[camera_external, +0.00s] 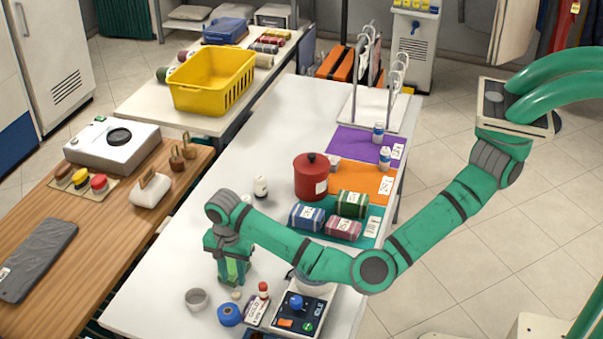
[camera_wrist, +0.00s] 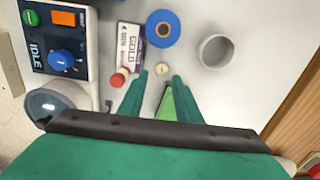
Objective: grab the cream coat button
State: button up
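The cream coat button (camera_wrist: 162,69) is a small pale disc lying flat on the white table. It shows just beyond my fingertips in the wrist view, and in the external view as a small cream spot (camera_external: 237,295) below my gripper. My gripper (camera_wrist: 160,78) points down at the table with its two green fingers apart and nothing seen held between them. In the external view, my gripper (camera_external: 232,282) is a little above the table, close to the button. The button is not hidden in the wrist view.
Close around the button are a blue spool (camera_wrist: 153,29), a grey cup (camera_wrist: 215,51), a box marked GOLD (camera_wrist: 130,45) and a red-capped bottle (camera_wrist: 120,77). A control box marked IDLE (camera_wrist: 68,82) stands left of them. A red canister (camera_external: 311,177) stands farther back.

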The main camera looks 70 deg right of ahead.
aim_at(235, 295)
jog(key=f, duration=0.7)
jog(key=shift+w+d+f, duration=0.1)
jog(key=shift+w+f, duration=0.15)
jog(key=shift+f, duration=0.1)
grip_shut()
